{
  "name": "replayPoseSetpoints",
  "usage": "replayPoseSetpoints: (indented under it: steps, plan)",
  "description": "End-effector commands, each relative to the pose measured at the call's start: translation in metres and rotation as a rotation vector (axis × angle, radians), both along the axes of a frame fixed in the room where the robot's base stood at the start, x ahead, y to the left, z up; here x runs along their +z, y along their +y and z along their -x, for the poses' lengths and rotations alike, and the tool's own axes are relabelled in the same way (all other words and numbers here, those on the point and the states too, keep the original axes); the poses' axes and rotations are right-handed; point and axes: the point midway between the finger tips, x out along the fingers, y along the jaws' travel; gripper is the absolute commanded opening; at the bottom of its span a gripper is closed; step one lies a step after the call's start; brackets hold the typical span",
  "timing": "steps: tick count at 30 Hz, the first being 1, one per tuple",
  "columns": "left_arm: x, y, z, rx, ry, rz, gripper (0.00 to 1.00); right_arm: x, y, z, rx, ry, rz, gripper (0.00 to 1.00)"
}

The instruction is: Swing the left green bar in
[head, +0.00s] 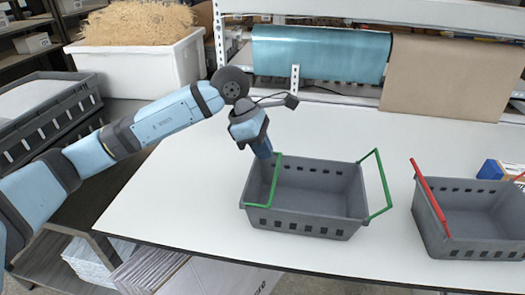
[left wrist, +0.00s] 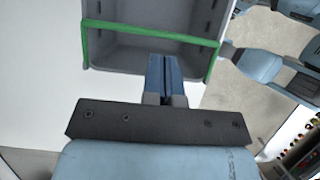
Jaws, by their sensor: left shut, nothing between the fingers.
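A grey crate (head: 310,222) with two green bars stands on the white table. The left green bar (head: 275,182) lies inward over the left end of the crate, its long part crossing the opening from front to back. It also shows in the left wrist view (left wrist: 130,36). The right green bar (head: 383,178) tilts up and outward past the crate's right end. My left gripper (head: 264,152) is shut and empty, pointing down at the crate's back left corner, close to the left bar. In the left wrist view its fingers (left wrist: 164,68) are just beside the bar; I cannot tell whether they touch. My right gripper is out of view.
A second grey crate (head: 470,247) with a red bar (head: 429,197) stands to the right, a gap away. A blue box (head: 489,170) is behind it. Rolls of blue film (head: 320,55) and brown paper (head: 450,78) hang at the back. The table's front left is clear.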

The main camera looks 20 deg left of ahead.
Motion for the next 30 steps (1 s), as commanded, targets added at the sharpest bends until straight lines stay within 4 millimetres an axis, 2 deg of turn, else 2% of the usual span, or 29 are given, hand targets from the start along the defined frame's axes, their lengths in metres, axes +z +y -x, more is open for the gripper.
replayPoseSetpoints:
  steps: [4,14,17,23,30]
  plan:
    - [0.007,0.000,0.000,0.000,0.000,-0.001,0.00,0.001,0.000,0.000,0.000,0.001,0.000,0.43]
    - [0.007,0.000,0.000,0.000,0.000,0.000,0.00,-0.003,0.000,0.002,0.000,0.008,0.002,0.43]
    - [0.014,0.002,-0.001,0.001,-0.002,0.000,0.00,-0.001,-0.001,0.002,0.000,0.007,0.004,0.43]
    - [0.050,0.011,-0.003,0.005,-0.003,-0.001,0.00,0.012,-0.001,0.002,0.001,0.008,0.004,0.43]
    - [0.086,-0.028,-0.012,0.000,-0.005,0.001,0.00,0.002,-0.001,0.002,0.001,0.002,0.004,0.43]
